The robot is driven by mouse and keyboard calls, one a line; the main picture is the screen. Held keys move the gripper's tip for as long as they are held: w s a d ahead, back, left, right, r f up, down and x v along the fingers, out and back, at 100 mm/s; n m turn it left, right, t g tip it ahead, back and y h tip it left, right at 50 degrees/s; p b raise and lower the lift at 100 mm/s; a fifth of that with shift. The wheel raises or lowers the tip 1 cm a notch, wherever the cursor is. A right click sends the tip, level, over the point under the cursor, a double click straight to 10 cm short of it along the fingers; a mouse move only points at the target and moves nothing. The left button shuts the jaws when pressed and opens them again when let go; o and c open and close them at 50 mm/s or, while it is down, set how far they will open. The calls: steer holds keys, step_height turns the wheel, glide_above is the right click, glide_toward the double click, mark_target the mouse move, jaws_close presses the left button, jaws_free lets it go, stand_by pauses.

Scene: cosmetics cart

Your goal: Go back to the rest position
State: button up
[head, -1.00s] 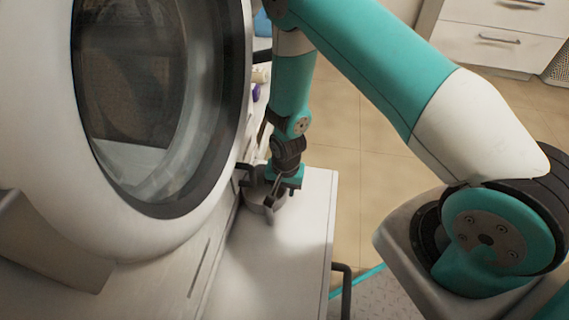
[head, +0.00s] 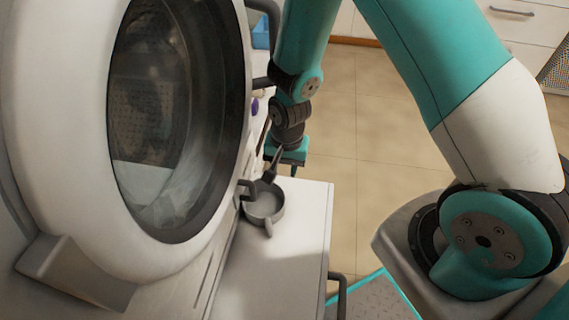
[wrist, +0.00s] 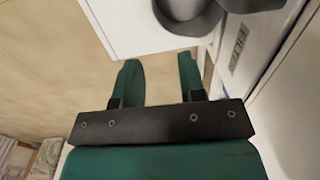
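My gripper (head: 281,162) hangs above and just behind a small grey metal bowl (head: 265,207) in the head view. In the wrist view my gripper (wrist: 160,78) has its two teal fingers apart, with nothing between them. The bowl stands on the white cart top (head: 283,245), close to the white machine. It also shows at the top edge of the wrist view (wrist: 195,22), cut off by the frame, beyond the fingertips. My gripper appears clear of it.
A white machine with a large round glass door (head: 155,120) stands close on the left. A dark handle (head: 247,189) sits beside the bowl. A dark rail (head: 341,295) is at the cart's near right edge. Open tiled floor (head: 365,180) lies to the right; drawers (head: 510,25) stand behind.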

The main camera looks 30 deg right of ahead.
stand_by(0.3)
steer(key=s+a+r+n+y, duration=0.1)
steer(key=s+a+r+n, duration=0.15)
steer(key=r, duration=0.55)
steer(key=s+a+r+n+y, duration=0.1)
steer(key=s+a+r+n, duration=0.1)
steer(key=s+r+n, duration=0.35)
steer(key=s+a+r+n+y, duration=0.1)
steer(key=a+r, duration=0.1)
steer(key=r, duration=0.7)
steer(key=s+r+n, duration=0.5)
steer(key=s+r, duration=0.1)
steer(key=s, duration=0.3)
step_height(320, 180, up, 27)
steer(key=p, duration=2.6)
steer(key=shift+y+p, duration=0.4)
